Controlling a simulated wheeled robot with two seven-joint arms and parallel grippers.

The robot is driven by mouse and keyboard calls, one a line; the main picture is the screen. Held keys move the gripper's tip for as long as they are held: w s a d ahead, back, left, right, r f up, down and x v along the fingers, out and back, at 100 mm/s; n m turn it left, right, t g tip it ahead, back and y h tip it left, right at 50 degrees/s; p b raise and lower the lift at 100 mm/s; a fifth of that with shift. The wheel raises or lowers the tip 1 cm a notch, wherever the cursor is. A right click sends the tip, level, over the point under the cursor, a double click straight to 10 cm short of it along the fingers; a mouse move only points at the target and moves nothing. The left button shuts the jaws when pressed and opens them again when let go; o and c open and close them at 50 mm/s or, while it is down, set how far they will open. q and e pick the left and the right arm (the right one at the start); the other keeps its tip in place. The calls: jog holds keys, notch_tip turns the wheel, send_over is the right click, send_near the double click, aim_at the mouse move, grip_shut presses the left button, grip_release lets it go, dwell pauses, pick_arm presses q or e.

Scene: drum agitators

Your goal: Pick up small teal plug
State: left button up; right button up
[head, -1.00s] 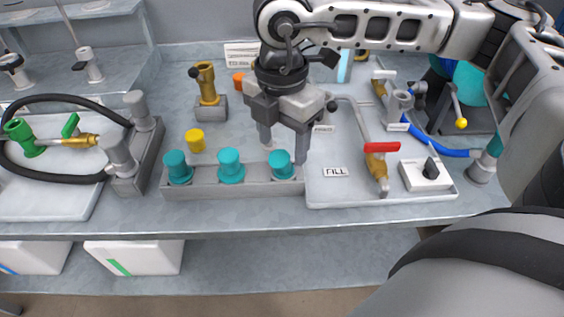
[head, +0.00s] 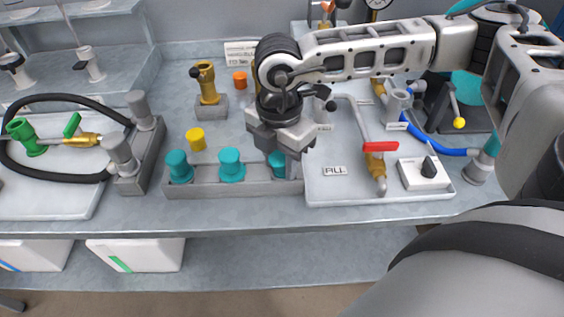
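Three teal plugs stand in a grey rack (head: 207,189) near the front of the bench: a left one (head: 178,166), a middle one (head: 231,165) and a right one (head: 277,163). The right plug looks the smallest; it is partly hidden behind my gripper. My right gripper (head: 286,170) points down at the right plug, its front finger beside the plug's right side. The rear finger and any contact with the plug are hidden. My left gripper is not in view.
A yellow plug (head: 195,139) and an orange plug (head: 240,80) stand on the bench behind the rack. A brass fitting (head: 207,84) stands in a grey block. To the right, a white tray (head: 342,194) carries a red-handled valve (head: 376,160) and a switch box (head: 424,174).

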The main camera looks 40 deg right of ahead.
jog(key=shift+r, duration=0.15)
jog(key=shift+r, duration=0.2)
notch_tip(320, 180, up, 2)
jog(key=shift+r, duration=0.1)
pick_arm(q)
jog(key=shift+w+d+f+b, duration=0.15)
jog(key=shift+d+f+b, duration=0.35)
jog(key=shift+b, duration=1.55)
pick_arm(e)
jog(key=s+a+r, duration=0.4)
jog(key=s+r, duration=0.6)
jog(key=s, duration=0.3)
jog(key=shift+s, duration=0.25)
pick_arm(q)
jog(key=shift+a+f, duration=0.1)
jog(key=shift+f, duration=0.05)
pick_arm(e)
jog(key=shift+r, duration=0.1)
